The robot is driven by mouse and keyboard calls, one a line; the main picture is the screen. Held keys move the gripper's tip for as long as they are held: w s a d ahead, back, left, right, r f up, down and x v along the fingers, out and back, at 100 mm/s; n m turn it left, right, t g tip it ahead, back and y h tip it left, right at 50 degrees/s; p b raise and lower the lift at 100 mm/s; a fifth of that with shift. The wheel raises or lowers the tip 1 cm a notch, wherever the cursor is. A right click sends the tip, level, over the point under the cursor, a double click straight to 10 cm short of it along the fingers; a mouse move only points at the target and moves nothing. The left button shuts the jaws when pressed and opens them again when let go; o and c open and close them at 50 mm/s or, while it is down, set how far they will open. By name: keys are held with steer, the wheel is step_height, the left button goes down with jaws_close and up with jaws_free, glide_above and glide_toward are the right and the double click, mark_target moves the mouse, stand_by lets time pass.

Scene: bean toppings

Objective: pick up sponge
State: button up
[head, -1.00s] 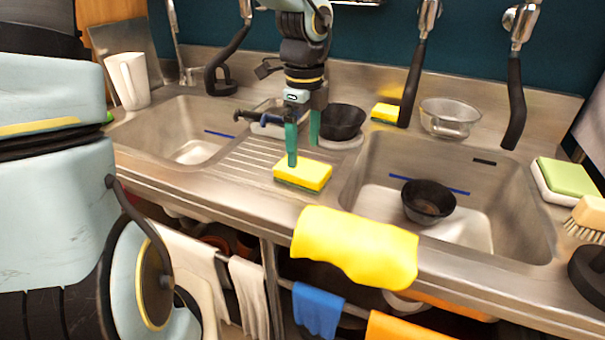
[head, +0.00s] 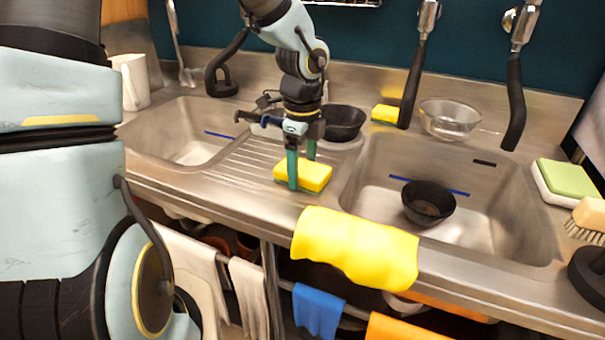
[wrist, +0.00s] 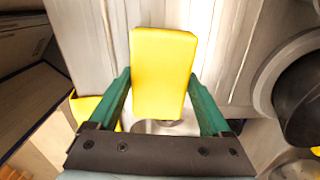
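A yellow sponge with a green underside (head: 310,177) lies on the ridged drainboard between the two sinks, close to the front edge. My gripper (head: 301,172) is lowered at the sponge, with one green finger in front of it and the other behind. In the wrist view the sponge (wrist: 163,75) lies between the two fingers of my gripper (wrist: 163,80). The fingers are apart, with a narrow gap at each side of the sponge. Another yellow sponge (head: 385,113) lies at the back of the counter.
A black bowl (head: 343,122) stands behind my gripper, and another black bowl (head: 428,202) is in the right sink. A glass bowl (head: 449,118) stands at the back beside black faucet handles. A yellow cloth (head: 355,246) hangs over the front edge.

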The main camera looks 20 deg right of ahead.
mark_target(302, 167)
steer(key=c, duration=0.7)
step_height(302, 167, up, 10)
steer(key=shift+p, duration=0.35)
